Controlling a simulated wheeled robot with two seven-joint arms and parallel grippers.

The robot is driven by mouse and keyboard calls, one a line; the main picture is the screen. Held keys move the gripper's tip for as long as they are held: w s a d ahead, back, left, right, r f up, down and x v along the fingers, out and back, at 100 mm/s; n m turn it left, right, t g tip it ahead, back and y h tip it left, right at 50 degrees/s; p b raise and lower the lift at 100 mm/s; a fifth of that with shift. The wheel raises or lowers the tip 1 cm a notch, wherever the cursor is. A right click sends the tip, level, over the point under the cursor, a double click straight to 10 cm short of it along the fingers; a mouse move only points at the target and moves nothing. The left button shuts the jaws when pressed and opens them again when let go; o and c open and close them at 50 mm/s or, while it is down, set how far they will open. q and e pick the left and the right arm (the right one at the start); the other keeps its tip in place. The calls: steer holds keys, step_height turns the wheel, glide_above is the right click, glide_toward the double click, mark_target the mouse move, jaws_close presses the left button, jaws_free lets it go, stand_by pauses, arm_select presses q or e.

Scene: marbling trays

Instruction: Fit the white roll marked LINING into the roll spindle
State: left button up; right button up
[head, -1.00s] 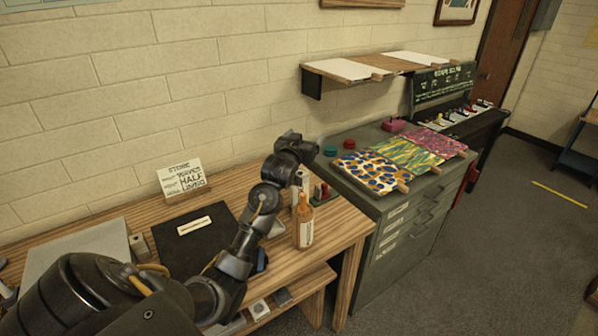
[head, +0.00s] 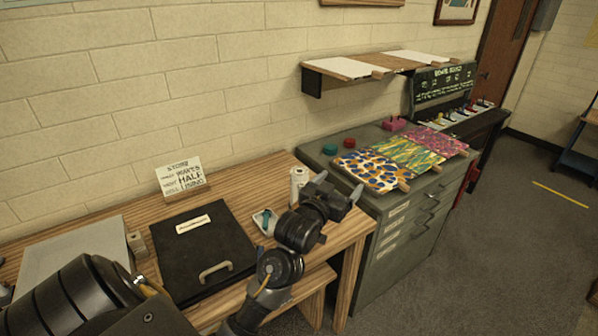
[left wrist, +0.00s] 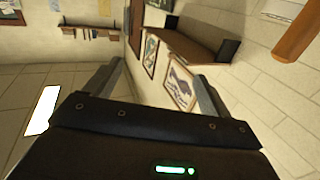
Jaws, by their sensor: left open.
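A white roll (head: 298,183) stands upright at the back right of the wooden desk, partly hidden by my arm; I cannot read any marking on it. My left gripper (head: 340,184) is in front of it and to its right, near the desk's right end. It is open and empty, its fingers apart from the roll. In the left wrist view the open fingers (left wrist: 160,85) have nothing between them. I cannot make out the roll spindle. My right gripper is not in view.
A black folder-like case (head: 190,265) with a handle and a lettered card (head: 182,178) are on the desk. A small white and teal item (head: 265,221) lies beside my arm. A grey cabinet (head: 395,225) with patterned sheets stands to the right. A shelf (head: 380,65) hangs above.

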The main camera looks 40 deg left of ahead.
arm_select(q)
steer(key=s+d+f+h+b, duration=0.1)
steer(key=s+d+f, duration=0.3)
steer(key=s+d, duration=0.2)
steer(key=shift+s+d+m, duration=0.4)
steer(key=shift+r, duration=0.1)
stand_by(0.3)
